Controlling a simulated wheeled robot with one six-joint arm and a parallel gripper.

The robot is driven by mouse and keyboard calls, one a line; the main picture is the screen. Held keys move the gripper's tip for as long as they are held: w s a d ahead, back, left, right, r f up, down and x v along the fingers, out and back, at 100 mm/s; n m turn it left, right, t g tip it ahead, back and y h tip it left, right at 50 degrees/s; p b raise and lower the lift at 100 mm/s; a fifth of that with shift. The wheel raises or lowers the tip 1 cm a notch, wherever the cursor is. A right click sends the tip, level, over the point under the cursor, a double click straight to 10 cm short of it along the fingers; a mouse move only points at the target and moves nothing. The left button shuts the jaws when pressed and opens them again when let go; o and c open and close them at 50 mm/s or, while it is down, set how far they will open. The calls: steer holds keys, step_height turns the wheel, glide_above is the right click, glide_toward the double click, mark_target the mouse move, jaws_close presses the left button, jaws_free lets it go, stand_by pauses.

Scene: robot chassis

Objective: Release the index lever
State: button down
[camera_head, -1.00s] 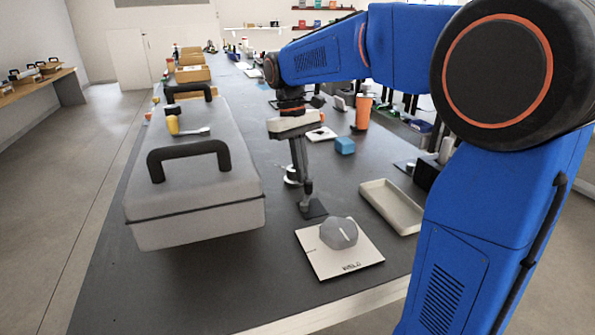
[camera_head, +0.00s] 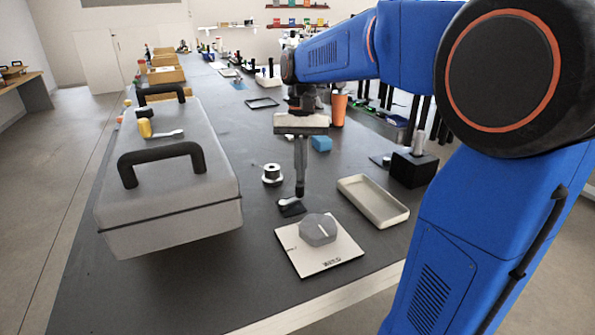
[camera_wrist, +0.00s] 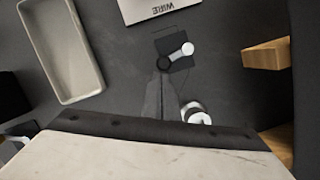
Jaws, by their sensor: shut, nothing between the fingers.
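The index lever (camera_head: 291,203) is a small grey lever with a pale round end on a black base plate, near the front of the dark table. In the wrist view the lever (camera_wrist: 180,53) lies across its black plate, with the pale end to the upper right. My gripper (camera_head: 299,193) points down with its slim fingers shut and empty, at the far edge of the lever's plate. In the wrist view my gripper's fingertips (camera_wrist: 163,66) come close to the lever's lower-left end. I cannot tell whether they touch it.
A white plate (camera_head: 328,266) with a grey knob (camera_head: 318,230) lies just in front. A beige tray (camera_head: 374,203) is on the right. A round metal part (camera_head: 272,174) stands behind left. A large grey case (camera_head: 170,195) fills the left side.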

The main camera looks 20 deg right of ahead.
steer(key=shift+a, duration=0.2)
steer(key=shift+a, duration=0.6)
steer(key=shift+w+d, duration=0.2)
steer(key=shift+w, duration=0.25)
steer(key=w+d, duration=0.1)
steer(key=w+d+r, duration=0.1)
steer(key=w, duration=0.1)
steer(key=shift+w, duration=0.1)
steer(key=a+v, duration=0.1)
steer(key=v, duration=0.7)
steer(key=shift+d+r, duration=0.45)
steer(key=shift+d, duration=0.1)
steer(key=shift+s, duration=0.25)
